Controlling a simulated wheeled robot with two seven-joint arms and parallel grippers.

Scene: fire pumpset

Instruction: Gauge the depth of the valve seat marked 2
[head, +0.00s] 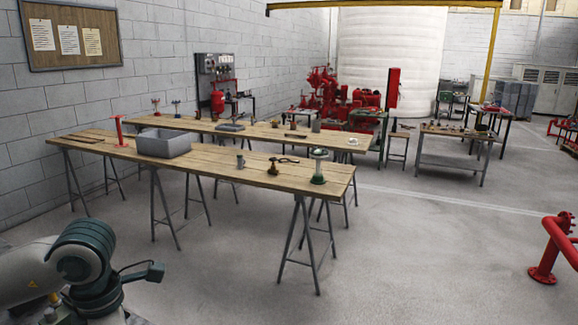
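No marking 2 can be read on anything here, so I cannot tell which thing is the valve seat. On the near wooden table (215,172) several small items stand far from me. A green-based fitting with a pale round top (319,167) stands upright near the right end. A small brass-coloured piece (273,167), a dark flat tool (289,160) and a small grey cup (240,161) are left of it. No depth gauge can be made out. Part of my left arm shows at the lower left, but neither gripper's fingers are in view.
A grey open bin (164,144) and a red stand (119,131) are on the near table. A second long table (262,130) stands behind it. A red pipe (548,250) rises from the floor at right. The floor (420,255) between is clear.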

